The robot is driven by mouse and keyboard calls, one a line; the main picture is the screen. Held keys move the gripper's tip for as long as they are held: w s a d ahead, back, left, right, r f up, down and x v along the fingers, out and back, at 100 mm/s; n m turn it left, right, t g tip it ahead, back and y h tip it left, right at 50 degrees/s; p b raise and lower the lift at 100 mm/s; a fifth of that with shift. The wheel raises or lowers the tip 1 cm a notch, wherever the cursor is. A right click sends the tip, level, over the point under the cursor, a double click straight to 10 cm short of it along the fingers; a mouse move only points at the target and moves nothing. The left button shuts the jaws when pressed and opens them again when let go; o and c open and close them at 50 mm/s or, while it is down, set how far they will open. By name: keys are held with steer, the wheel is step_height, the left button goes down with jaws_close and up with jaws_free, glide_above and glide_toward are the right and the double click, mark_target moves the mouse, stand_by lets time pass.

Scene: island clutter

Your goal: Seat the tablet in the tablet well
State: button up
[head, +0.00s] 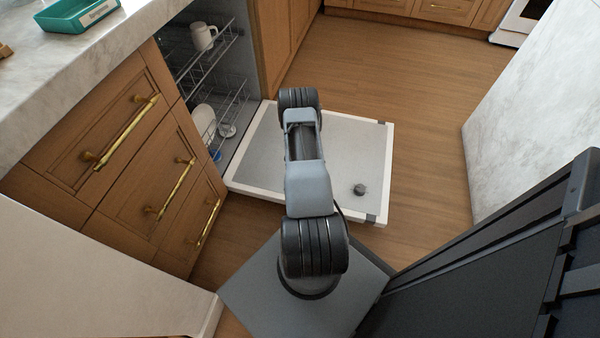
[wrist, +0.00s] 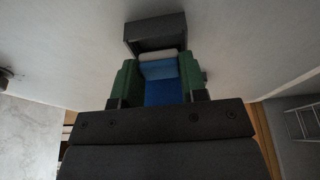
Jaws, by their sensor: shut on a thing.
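The tablet (wrist: 161,70), blue with a pale end, sits between the green fingers of my gripper (wrist: 158,72) in the wrist view. My gripper is shut on it. Just beyond the tablet, a dark raised frame (wrist: 155,27) stands on the grey inner door panel; it looks like the tablet well or its lid. The pale end is close to its opening, but I cannot tell whether they touch or whether the tablet is inside. In the head view my own arm hides the gripper, the tablet and the well.
The dishwasher door (head: 258,150) lies open and flat, with a round dark cap (head: 360,189) on it. Racks hold a white mug (head: 203,36) and plates (head: 204,120). A teal tray (head: 76,14) is on the left counter. Floor is clear beyond the door.

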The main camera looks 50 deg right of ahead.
steer(key=shift+f+b, duration=0.35)
steer(key=shift+f, duration=0.1)
stand_by(0.3)
steer(key=o, duration=0.8)
steer(key=shift+r, duration=0.15)
steer(key=shift+r+p, duration=3.6)
steer(key=shift+r, duration=0.35)
steer(key=shift+a+f, duration=0.1)
